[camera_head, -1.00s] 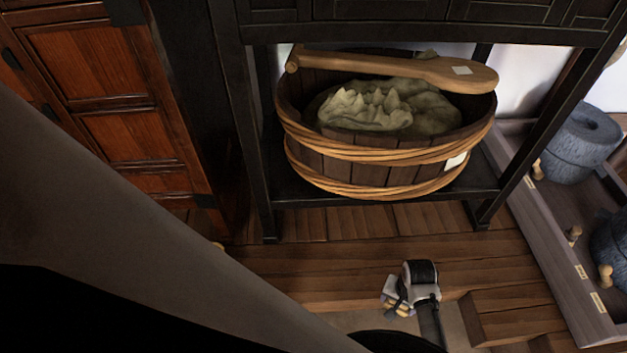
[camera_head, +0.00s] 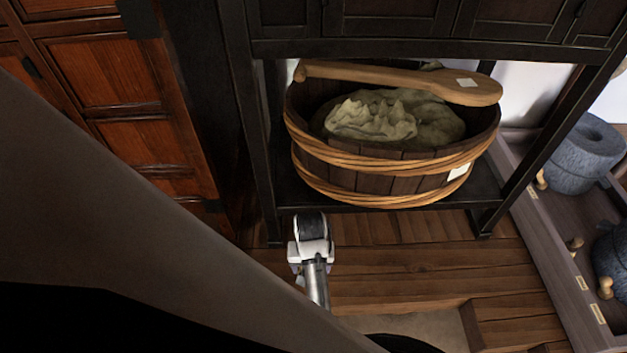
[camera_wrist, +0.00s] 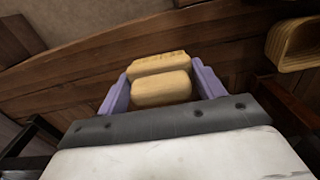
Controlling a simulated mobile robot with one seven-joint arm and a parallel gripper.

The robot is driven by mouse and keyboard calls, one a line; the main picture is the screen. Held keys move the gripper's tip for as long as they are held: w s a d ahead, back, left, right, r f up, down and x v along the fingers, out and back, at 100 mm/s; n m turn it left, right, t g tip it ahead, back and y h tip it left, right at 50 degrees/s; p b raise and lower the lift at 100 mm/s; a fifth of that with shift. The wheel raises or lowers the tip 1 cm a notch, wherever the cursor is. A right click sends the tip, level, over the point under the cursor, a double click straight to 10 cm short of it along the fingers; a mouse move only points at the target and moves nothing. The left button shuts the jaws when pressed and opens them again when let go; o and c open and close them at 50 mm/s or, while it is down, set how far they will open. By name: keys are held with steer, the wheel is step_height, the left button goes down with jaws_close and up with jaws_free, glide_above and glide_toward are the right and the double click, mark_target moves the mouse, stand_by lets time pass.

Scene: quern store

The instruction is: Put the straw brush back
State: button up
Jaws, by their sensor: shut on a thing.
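The straw brush (camera_wrist: 162,88) shows in the wrist view as a pale tan, two-part block. My gripper (camera_wrist: 160,84) is shut on it, with one purple finger on each side. In the head view my gripper (camera_head: 311,240) is above the wooden floor, in front of the black stand's lower left. There the brush and the fingertips are hidden behind the wrist.
A tan ribbed object (camera_wrist: 293,46) is at the wrist view's upper right. Grey stone querns (camera_head: 578,160) sit at right.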

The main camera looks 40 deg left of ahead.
steer(key=f, duration=0.5)
steer(key=w+f+b, duration=0.1)
steer(key=f, duration=0.5)
steer(key=w+f+b, duration=0.1)
steer(key=f, duration=0.4)
steer(key=shift+w+a+f, duration=0.2)
steer(key=shift+a+f, duration=0.2)
steer(key=o, duration=0.9)
steer(key=shift+o, duration=0.2)
steer(key=shift+r, duration=0.1)
step_height(320, 180, up, 12)
